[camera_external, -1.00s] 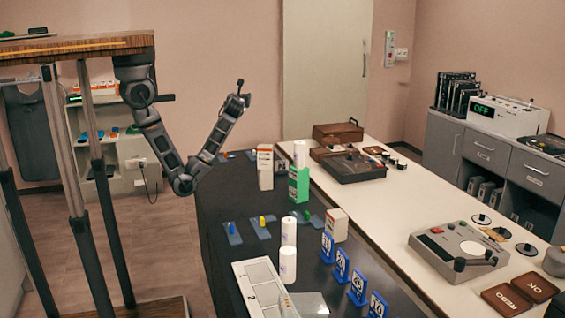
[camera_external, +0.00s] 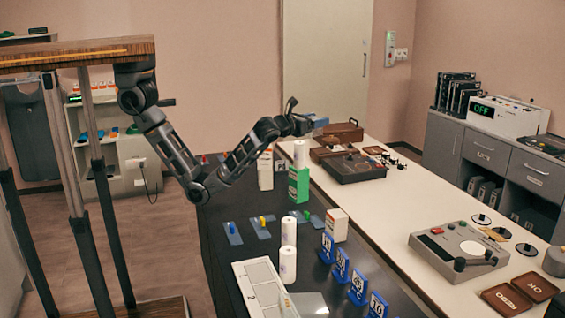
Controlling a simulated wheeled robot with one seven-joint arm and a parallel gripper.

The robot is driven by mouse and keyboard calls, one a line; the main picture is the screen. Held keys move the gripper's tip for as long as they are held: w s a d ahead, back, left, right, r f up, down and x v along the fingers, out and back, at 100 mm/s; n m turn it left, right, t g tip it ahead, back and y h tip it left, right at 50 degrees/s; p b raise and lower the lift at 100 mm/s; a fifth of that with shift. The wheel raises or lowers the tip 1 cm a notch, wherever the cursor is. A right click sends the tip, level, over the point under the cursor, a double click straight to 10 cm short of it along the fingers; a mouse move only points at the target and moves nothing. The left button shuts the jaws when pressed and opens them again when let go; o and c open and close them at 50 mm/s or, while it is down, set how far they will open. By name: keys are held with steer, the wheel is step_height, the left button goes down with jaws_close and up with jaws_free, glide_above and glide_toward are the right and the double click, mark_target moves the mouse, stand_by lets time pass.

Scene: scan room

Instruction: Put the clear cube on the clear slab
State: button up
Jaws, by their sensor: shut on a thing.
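My gripper (camera_external: 307,124) is raised above the far part of the dark table, in front of the brown cases as seen here. It is shut on a small pale bluish piece (camera_external: 320,121) at its tip, which looks like the clear cube; its outline is too small to be sure. A flat pale grey, see-through square (camera_external: 310,304), which looks like the clear slab, lies at the near end of the dark table, right of the white numbered panel. It is well apart from my gripper, and nothing can be made out on it.
The dark table (camera_external: 222,262) holds white cylinders (camera_external: 288,264), a green box (camera_external: 299,184), white boxes (camera_external: 337,224) and blue numbered stands (camera_external: 342,266). The white numbered panel (camera_external: 258,285) lies beside the slab. A pale counter (camera_external: 395,225) to the right carries brown cases (camera_external: 350,166) and a grey device (camera_external: 455,248).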

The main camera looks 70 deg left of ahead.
steer(key=s+d+m+h+b, duration=0.1)
steer(key=s+d+m+h, duration=0.3)
steer(key=d, duration=1.2)
steer(key=s+d+m+h, duration=0.3)
steer(key=s+d+h, duration=0.35)
steer(key=d, duration=0.95)
steer(key=s+d+r+m+g+h+b, duration=0.1)
steer(key=s+d+m+g+h, duration=0.55)
steer(key=s+d, duration=1.55)
steer(key=n+t+h+b, duration=0.1)
steer(key=t+b, duration=0.1)
steer(key=b, duration=0.1)
glide_above(309, 305)
steer(key=shift+f, duration=14.5)
